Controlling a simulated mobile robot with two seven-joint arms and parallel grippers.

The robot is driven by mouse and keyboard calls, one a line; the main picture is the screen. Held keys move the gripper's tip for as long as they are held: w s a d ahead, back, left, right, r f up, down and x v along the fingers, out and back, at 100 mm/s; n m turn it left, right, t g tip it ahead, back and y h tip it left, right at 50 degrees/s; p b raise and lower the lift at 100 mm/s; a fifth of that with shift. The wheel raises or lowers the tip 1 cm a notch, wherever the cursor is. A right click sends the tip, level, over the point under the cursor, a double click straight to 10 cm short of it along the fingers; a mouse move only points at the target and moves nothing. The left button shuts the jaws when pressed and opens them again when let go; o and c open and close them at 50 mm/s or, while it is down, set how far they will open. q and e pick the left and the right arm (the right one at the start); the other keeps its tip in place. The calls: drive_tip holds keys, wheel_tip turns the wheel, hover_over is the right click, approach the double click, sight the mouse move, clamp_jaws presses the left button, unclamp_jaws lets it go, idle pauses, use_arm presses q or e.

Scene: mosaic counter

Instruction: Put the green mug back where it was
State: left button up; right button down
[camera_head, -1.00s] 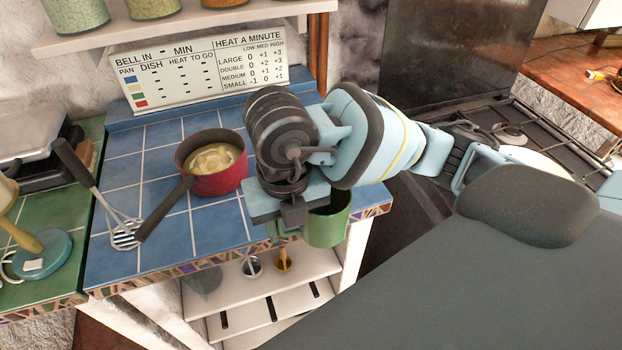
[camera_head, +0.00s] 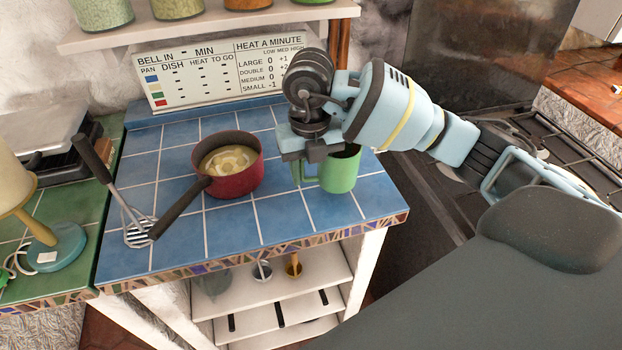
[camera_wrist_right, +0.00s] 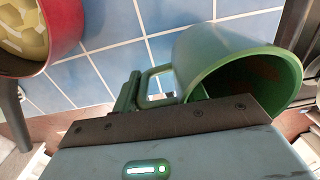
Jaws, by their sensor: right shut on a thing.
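The green mug (camera_head: 341,173) is over the right part of the blue tiled counter (camera_head: 283,219), to the right of the red pan. It looks about upright, and I cannot tell whether its base touches the tiles. My right gripper (camera_head: 304,168) is shut on the mug's handle, on the mug's left side. In the right wrist view the mug (camera_wrist_right: 225,62) shows its open rim, and the gripper's fingers (camera_wrist_right: 133,92) are at its handle. The gripper partly hides the mug's upper left side. My left gripper is not in view.
The red pan (camera_head: 236,182) with pale food stands left of the mug, its dark handle pointing front left. A sign board (camera_head: 210,72) leans at the back. A stove (camera_head: 540,150) is to the right. Tiles in front are clear.

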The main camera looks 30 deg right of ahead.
sight(311, 179)
drive_tip(key=shift+w+d+f, duration=0.2)
drive_tip(key=shift+w, duration=0.1)
drive_tip(key=shift+f, duration=1.55)
drive_tip(key=shift+f, duration=0.1)
drive_tip(key=c, duration=0.8)
unclamp_jaws()
drive_tip(key=shift+f, duration=0.1)
wheel_tip(311, 179, up, 12)
drive_tip(key=shift+a+r+p, duration=0.1)
drive_tip(key=shift+r+p, duration=0.05)
drive_tip(key=shift+p, duration=0.35)
